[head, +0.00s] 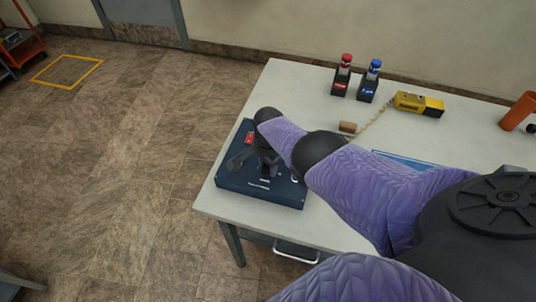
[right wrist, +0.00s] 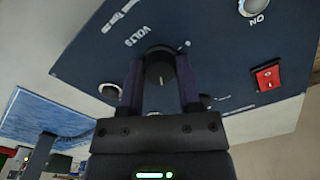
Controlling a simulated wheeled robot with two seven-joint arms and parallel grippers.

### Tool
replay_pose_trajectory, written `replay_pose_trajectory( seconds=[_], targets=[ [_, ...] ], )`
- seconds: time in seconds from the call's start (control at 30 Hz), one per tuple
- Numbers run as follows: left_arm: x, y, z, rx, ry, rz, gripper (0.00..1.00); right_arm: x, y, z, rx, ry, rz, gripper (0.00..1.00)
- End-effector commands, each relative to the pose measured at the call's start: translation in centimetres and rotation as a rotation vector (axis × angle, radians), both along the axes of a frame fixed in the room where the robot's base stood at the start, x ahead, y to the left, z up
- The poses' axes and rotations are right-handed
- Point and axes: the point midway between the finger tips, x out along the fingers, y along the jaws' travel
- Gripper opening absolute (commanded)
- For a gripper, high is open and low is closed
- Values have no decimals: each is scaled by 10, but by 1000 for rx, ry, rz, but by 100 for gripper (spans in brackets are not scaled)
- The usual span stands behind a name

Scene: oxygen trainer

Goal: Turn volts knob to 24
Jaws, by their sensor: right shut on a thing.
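The dark blue trainer box (head: 287,193) sits at the left front corner of the white table in the head view. In the right wrist view its panel (right wrist: 209,60) fills the upper part. The black volts knob (right wrist: 159,68), with a light pointer line, sits below the "VOLTS" lettering. My right gripper (right wrist: 160,82) is shut on the volts knob, one finger on each side. In the head view my right gripper (head: 266,165) reaches down over the box and hides the knob. The numbers around the knob are too small to read. My left gripper is not seen.
A red switch (right wrist: 267,77) and a knob marked "ON" (right wrist: 259,6) are on the same panel. A red-topped bottle (head: 343,75), a blue-topped bottle (head: 370,80) and a yellow device (head: 418,103) stand at the back of the table (head: 300,85).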

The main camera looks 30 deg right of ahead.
Motion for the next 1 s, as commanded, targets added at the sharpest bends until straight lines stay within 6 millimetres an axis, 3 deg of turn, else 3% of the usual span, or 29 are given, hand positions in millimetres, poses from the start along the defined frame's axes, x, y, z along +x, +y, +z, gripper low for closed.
replay_pose_trajectory(
  seconds=[0.03, 0.07, 0.23, 0.53, 0.8, 1.0],
  targets=[
    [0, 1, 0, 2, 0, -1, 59, 1, -1, 1, -3, -5, 0, 0],
    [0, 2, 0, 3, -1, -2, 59, 1, -1, 1, -3, -5, 0, 45],
    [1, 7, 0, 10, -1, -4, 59, 1, -1, 1, -2, -3, 0, 79],
    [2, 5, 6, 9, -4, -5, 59, 1, 0, 7, -1, -2, 1, 79],
    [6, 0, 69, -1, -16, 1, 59, 1, -1, 78, -2, -5, 1, 79],
    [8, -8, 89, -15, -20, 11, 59, 1, -1, 101, -1, -3, 0, 79]
  ],
)
